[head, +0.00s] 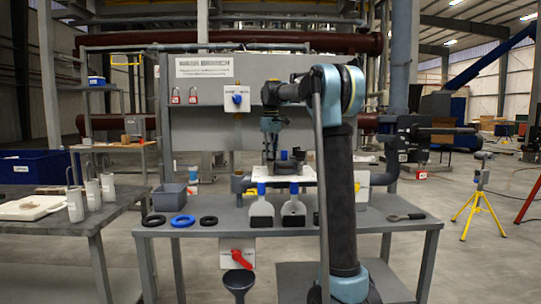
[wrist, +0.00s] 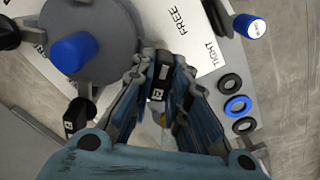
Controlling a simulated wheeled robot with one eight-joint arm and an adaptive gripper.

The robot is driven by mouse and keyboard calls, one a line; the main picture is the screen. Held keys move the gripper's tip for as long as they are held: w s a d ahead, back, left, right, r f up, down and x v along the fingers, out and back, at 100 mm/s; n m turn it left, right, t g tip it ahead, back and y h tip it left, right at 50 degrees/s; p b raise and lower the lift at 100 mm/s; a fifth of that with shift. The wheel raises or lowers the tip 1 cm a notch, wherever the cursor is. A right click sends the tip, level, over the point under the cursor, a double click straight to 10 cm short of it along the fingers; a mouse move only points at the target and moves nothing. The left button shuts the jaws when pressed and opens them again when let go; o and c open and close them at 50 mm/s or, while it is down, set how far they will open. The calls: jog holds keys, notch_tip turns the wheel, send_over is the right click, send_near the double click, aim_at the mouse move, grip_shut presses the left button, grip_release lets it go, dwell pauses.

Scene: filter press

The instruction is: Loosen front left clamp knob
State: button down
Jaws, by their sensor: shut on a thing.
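My gripper (wrist: 160,72) is shut on a black clamp knob with a small white label (wrist: 161,78), its fingers on either side. The knob sits at the edge of the round grey press lid (wrist: 105,20), on the side facing the rings. A large blue knob (wrist: 78,54) stands on the lid. Other black knobs (wrist: 78,113) show around the lid. A white plate marked FREE and TIGHT (wrist: 195,45) lies below. In the head view, my gripper (head: 270,150) reaches down at the press, and the held knob cannot be made out there.
On the bench, two black rings and a blue ring (head: 183,221) lie at the left front. A wrench (head: 406,217) lies at right. A red valve handle (head: 237,258) and a dark funnel (head: 238,282) are in front.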

jog(key=shift+w, duration=0.1)
jog(key=c, duration=1.6)
grip_release()
jog(key=shift+o, duration=0.2)
notch_tip(320, 180, up, 12)
